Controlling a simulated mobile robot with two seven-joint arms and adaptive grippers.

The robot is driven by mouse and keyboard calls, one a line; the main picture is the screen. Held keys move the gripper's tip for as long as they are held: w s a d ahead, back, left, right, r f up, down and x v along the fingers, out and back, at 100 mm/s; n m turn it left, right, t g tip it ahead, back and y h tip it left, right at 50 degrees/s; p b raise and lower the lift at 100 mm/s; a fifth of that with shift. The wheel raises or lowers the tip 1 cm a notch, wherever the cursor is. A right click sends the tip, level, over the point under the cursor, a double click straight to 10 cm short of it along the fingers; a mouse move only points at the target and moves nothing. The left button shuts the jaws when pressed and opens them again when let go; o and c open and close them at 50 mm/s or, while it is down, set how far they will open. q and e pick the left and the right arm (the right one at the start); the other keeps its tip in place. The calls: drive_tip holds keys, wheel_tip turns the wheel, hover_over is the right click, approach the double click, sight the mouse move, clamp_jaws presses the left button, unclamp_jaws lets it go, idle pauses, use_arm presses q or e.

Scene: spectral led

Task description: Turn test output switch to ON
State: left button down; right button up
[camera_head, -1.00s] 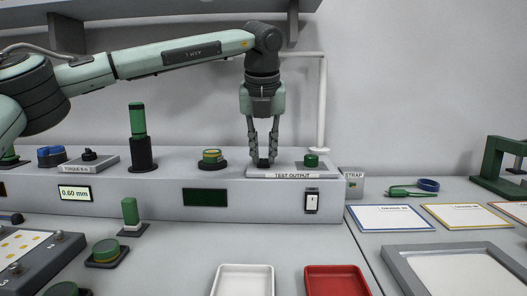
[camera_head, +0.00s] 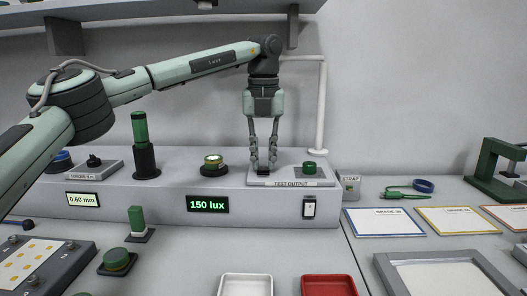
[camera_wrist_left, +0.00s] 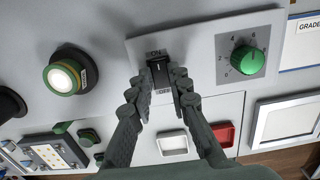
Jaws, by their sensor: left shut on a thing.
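The black test output switch (camera_head: 263,169) stands on a light plate labelled TEST OUTPUT (camera_head: 296,183) on top of the grey console. In the left wrist view the switch (camera_wrist_left: 159,73) lies between the ON mark (camera_wrist_left: 154,53) and the OFF mark (camera_wrist_left: 163,92). My left gripper (camera_head: 263,163) points straight down and is shut on the switch, one finger on each side. The fingers partly hide the lever, so its exact tilt is hard to see. My right gripper is not in view.
A green knob (camera_head: 309,168) sits right of the switch on the same plate. A green-ringed lamp (camera_head: 213,162), glowing white in the wrist view, stands to the left. The console display (camera_head: 208,204) reads 150 lux. A white post (camera_head: 322,110) rises behind.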

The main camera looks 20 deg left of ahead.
sight(263, 169)
use_arm(q)
drive_tip(key=c, duration=1.4)
unclamp_jaws()
drive_tip(key=r, duration=1.2)
drive_tip(key=shift+s+d, duration=0.1)
drive_tip(key=shift+s, duration=0.25)
